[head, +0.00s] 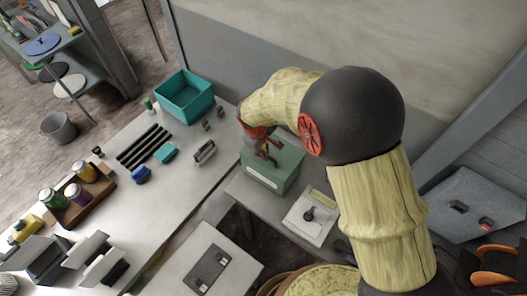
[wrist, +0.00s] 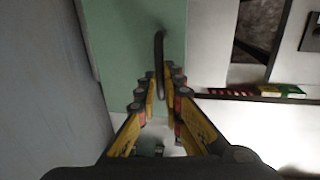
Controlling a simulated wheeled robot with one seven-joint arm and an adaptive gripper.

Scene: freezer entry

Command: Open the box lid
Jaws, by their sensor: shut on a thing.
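The green box (head: 287,178) stands on the grey surface beside the long table, in the middle of the head view. Its flat green lid (wrist: 130,60) fills the upper middle of the wrist view and looks closed. A dark curved handle (wrist: 159,48) rises from the lid. My gripper (head: 266,158) reaches down onto the top of the box. In the wrist view my gripper (wrist: 166,76) has its yellow fingers closed around the lower part of the handle. The arm hides part of the box's far side in the head view.
A teal bin (head: 186,98), a tray of jars (head: 80,196) and several small tools lie on the white table to the left. A light panel box with a black knob (head: 308,214) sits close to the right of the green box. A wall rises behind.

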